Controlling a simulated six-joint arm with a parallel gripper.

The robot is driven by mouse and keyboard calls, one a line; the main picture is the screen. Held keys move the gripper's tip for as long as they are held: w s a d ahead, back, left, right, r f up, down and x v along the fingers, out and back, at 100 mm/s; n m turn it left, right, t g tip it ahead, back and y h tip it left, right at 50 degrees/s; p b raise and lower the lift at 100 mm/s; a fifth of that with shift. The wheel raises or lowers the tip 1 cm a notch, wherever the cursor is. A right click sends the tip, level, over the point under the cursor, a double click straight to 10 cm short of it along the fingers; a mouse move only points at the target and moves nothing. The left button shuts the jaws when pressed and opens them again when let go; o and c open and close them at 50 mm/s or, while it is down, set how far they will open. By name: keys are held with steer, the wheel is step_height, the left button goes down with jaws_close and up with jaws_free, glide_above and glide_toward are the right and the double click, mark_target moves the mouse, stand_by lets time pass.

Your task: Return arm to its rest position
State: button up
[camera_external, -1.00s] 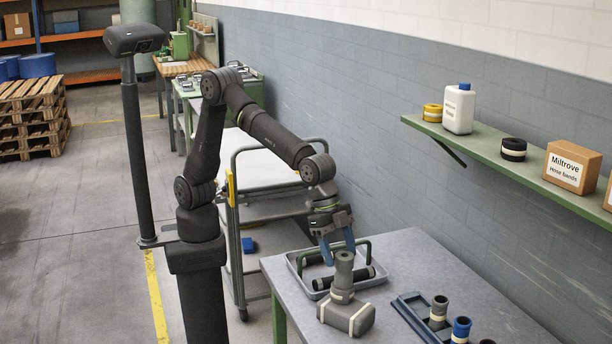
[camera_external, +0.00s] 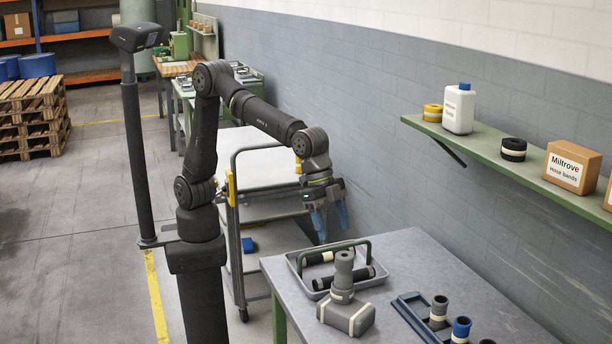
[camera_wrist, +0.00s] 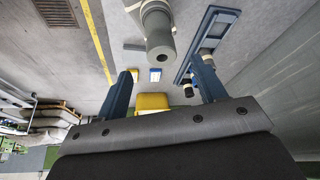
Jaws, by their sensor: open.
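My gripper (camera_external: 332,222) is open and empty. Its two blue fingers point down, in the air above the far part of the grey table (camera_external: 420,258) and clear of the things on it. In the wrist view the fingers of my gripper (camera_wrist: 164,92) stand well apart with nothing held between them. My arm reaches out from its column, bent at the elbow.
A grey tray (camera_external: 375,282) with a green handle holds dark cylinders. A grey fitting (camera_external: 345,312) stands in front of it. A blue rack (camera_external: 410,316) holds several cylindrical pieces. A green wall shelf (camera_external: 475,143) is at right; a trolley (camera_external: 238,280) stands behind.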

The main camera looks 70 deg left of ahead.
mark_target(345, 255)
steer(key=x, duration=1.1)
steer(key=shift+s+f, duration=0.1)
steer(key=shift+f, duration=0.15)
step_height(345, 255, up, 3)
steer(key=shift+f, duration=0.25)
steer(key=shift+r, duration=0.8)
